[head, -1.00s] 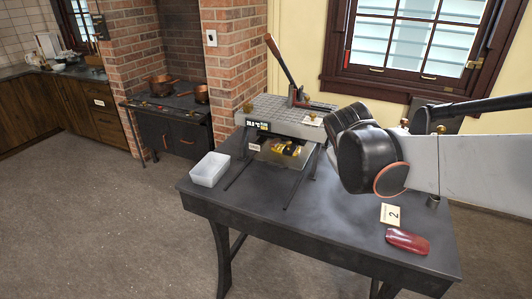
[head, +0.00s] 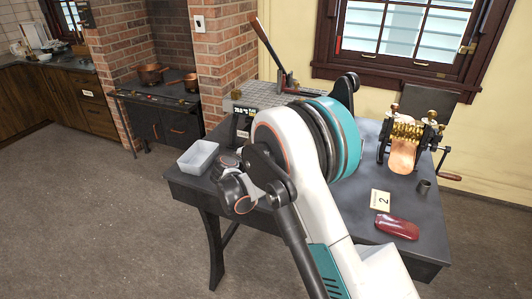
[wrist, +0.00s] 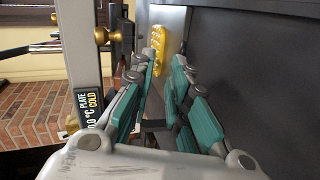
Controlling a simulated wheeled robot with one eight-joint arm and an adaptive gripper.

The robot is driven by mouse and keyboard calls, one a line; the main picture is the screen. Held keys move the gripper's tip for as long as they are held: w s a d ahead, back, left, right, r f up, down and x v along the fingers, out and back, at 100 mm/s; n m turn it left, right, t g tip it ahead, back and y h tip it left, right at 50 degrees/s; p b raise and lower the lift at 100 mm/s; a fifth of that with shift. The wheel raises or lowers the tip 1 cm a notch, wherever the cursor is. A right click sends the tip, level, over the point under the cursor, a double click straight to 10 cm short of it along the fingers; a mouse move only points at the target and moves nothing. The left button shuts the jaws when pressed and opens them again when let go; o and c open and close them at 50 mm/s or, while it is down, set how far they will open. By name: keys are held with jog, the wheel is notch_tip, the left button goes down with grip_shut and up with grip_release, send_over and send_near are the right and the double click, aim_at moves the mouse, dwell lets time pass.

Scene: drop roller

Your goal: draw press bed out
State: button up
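The press stands at the back left of the table. Its patterned top (head: 250,97) and wooden-handled lever (head: 264,42) show in the head view, but my arm hides its front and bed. In the wrist view, a pale metal plate (wrist: 172,17), seemingly the press bed, lies beyond my fingers with a yellow item (wrist: 157,45) on it. My gripper (wrist: 166,70) is open, with a gap between its teal-padded fingers. A small dark bar (wrist: 154,125) shows between them; I cannot tell whether it is a handle.
A clear plastic tray (head: 198,157) sits at the table's left edge. A brass roller machine (head: 410,130), a small dark cup (head: 423,187), a card marked 2 (head: 380,200) and a red case (head: 397,227) are on the right. A brass knob (wrist: 101,35) is near my left fingers.

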jog(key=a+f, duration=0.2)
jog(key=a+f+n+t, duration=0.1)
jog(key=a+f, duration=0.1)
jog(key=a+f+t, duration=0.1)
jog(key=a+f, duration=0.1)
jog(key=shift+w+n, duration=0.3)
jog(key=shift+n, duration=0.1)
jog(key=b+x, duration=0.4)
jog(key=x, duration=0.9)
jog(key=shift+w+f+b, duration=0.2)
jog(key=shift+w+b, duration=0.1)
jog(key=shift+w, duration=0.05)
jog(key=shift+y, duration=0.3)
grip_shut()
